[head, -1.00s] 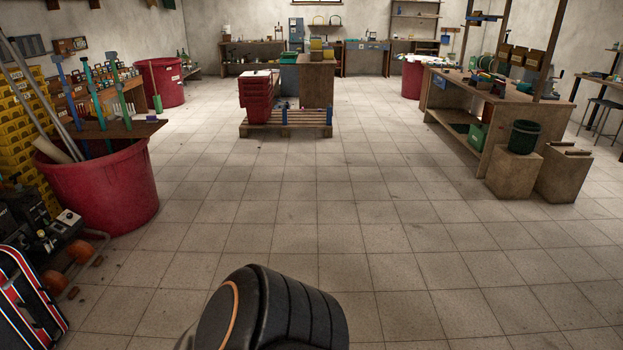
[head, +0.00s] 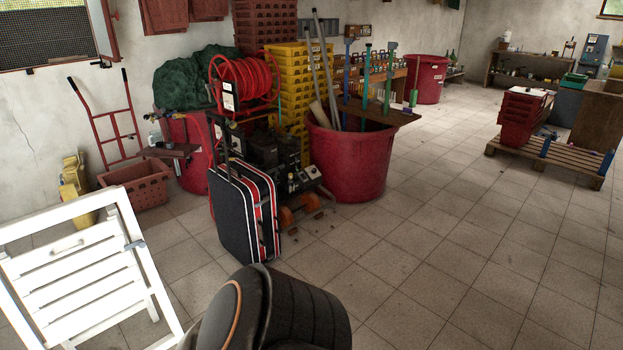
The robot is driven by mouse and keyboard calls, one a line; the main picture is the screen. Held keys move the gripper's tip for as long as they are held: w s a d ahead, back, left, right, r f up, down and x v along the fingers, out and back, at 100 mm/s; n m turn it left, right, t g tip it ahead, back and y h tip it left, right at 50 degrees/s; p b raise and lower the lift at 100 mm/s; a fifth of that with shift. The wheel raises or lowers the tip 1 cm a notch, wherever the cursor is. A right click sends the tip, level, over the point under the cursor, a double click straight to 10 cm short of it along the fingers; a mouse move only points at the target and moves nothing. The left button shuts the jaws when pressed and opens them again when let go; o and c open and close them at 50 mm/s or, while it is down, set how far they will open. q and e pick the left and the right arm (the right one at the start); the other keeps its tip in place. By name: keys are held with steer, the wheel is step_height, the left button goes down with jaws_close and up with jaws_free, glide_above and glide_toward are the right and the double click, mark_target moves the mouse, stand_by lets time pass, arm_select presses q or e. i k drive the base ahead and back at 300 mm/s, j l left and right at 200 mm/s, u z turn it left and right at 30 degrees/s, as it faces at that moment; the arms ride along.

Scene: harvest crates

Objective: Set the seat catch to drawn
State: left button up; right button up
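A white slatted folding chair (head: 85,270) stands at the lower left of the head view, cut off by the left and bottom edges. A small grey fitting (head: 134,244) sits on its right side rail; it may be the seat catch, but it is too small to tell how it is set. A pale handle-like piece (head: 67,246) shows on the upper slats. Neither of my grippers is in view.
A black suitcase with red and white stripes (head: 243,212) stands on the floor beyond the chair. Behind it are a red hose reel (head: 245,84), yellow crates (head: 307,70) and a big red tub (head: 350,165). The tiled floor (head: 450,260) on the right is clear.

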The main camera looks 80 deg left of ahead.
mark_target(141, 244)
steer(key=u, duration=3.8)
steer(key=i+u, duration=0.15)
steer(key=i, duration=0.9)
steer(key=i+l+u, duration=0.15)
steer(key=i, duration=0.85)
